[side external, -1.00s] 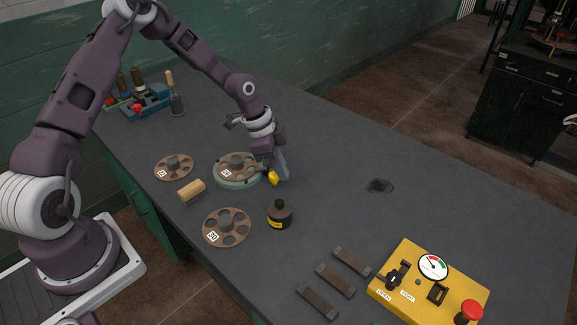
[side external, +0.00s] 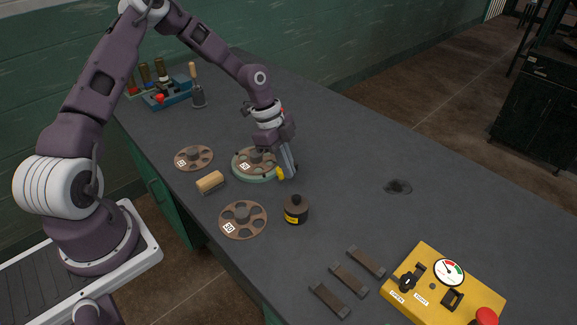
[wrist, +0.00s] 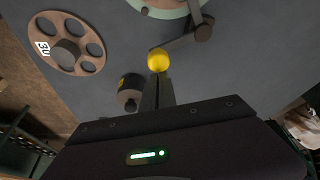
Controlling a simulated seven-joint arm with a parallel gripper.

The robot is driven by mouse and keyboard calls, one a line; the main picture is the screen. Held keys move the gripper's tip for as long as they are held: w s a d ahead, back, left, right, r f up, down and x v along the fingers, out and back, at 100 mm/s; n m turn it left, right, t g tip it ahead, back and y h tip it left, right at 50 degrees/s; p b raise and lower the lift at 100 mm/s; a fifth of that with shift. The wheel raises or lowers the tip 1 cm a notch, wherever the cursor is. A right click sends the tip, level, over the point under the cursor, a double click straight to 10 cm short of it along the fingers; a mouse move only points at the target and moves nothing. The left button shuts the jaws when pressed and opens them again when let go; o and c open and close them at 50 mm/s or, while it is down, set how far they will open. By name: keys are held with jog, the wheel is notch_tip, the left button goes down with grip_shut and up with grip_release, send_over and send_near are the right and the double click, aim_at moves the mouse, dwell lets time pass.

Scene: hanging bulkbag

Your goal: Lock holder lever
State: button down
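The holder is a low green round base (side external: 256,178) carrying a brown perforated disc (side external: 250,163). Its lever (wrist: 184,41) shows in the wrist view, running from a dark round pivot (wrist: 204,29) to a yellow ball knob (wrist: 158,60). The knob is also seen at the holder's right edge in the side view (side external: 281,173). My gripper (side external: 290,174) points down beside the knob, on its right. Its fingers (wrist: 157,88) look pressed together, with their tips at the knob. Whether they touch it is hard to tell.
A black canister (side external: 296,212) stands close in front of the holder. Two loose discs (side external: 194,157) (side external: 243,219), a wooden-handled brush (side external: 210,182), dark bars (side external: 347,280) and a yellow control box (side external: 458,288) lie around. The table right of my gripper is mostly clear.

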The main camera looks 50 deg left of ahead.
jog(key=shift+s+a, duration=0.1)
jog(key=shift+a, duration=0.1)
jog(key=d, duration=0.2)
jog(key=w+d, duration=0.1)
jog(key=d, duration=0.1)
jog(key=shift+d, duration=0.1)
jog(key=w+v, duration=0.1)
jog(key=v, duration=0.9)
jog(key=shift+s, duration=0.35)
